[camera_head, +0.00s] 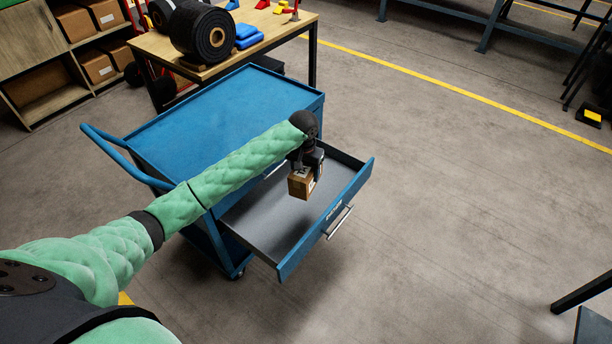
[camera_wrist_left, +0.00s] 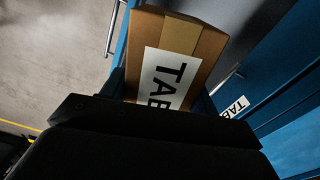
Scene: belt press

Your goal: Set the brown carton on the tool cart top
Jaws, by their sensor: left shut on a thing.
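The brown carton (camera_head: 301,184) is a small box with a white label. It hangs in my left gripper (camera_head: 308,160), over the open drawer (camera_head: 255,222) of the blue tool cart. In the left wrist view the carton (camera_wrist_left: 178,50) shows its label with large dark letters, and the dark gripper body hides its lower part. The fingertips are hard to make out. The tool cart top (camera_head: 225,105) is a bare blue surface with a raised rim, behind and to the left of the carton. My right gripper is not in view.
The drawer front (camera_head: 328,222) sticks out to the right with a handle. A wooden table (camera_head: 265,30) behind the cart bears a black roll (camera_head: 205,35) and blue items. Shelves with boxes stand at the far left.

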